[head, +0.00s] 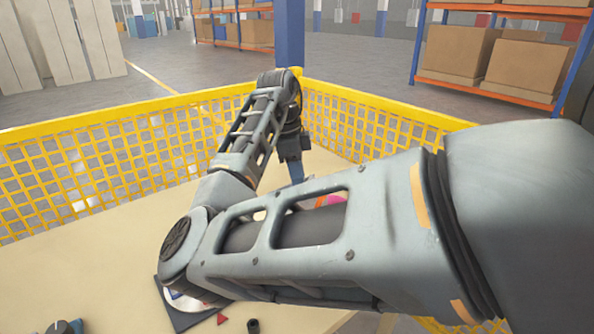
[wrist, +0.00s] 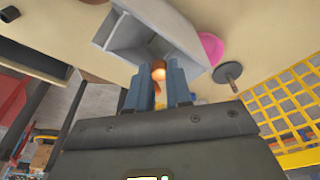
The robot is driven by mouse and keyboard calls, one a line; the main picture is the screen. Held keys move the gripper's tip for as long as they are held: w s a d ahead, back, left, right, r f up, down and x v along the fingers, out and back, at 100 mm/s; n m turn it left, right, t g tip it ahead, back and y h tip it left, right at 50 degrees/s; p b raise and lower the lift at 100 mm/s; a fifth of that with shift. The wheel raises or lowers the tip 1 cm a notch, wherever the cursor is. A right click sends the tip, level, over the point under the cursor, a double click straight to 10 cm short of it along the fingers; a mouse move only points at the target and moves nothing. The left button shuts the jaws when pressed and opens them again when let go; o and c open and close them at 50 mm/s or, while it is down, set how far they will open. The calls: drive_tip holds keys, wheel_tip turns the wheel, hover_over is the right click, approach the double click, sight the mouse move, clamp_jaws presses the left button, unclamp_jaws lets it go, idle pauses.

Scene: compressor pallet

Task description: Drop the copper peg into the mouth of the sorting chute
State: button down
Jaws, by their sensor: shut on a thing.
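The copper peg (wrist: 158,73) is held between the blue fingers of my gripper (wrist: 158,88), and its rounded end shows at the fingertips in the wrist view. The sorting chute, a grey open box (wrist: 122,34), lies just beyond the fingertips. The peg's end overlaps the chute in the picture; I cannot tell whether it is inside the mouth or above it. In the head view my gripper (head: 296,172) points down over the table, its tips partly behind my arm. The peg and the chute cannot be made out there.
A pink object (wrist: 211,47) and a grey disc with a stem (wrist: 229,73) are beside the chute. A yellow mesh fence (head: 90,170) borders the beige table (head: 90,260). A dark tray (head: 176,312), a red triangle (head: 222,319) and a small black cylinder (head: 253,326) lie near the front.

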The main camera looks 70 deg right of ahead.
drive_tip(key=c, duration=1)
unclamp_jaws()
drive_tip(key=shift+o, duration=0.2)
drive_tip(key=shift+r, duration=0.1)
wheel_tip(320, 180, up, 8)
drive_tip(key=w, duration=0.1)
drive_tip(key=shift+w+a+f, duration=0.2)
drive_tip(key=shift+f, duration=0.05)
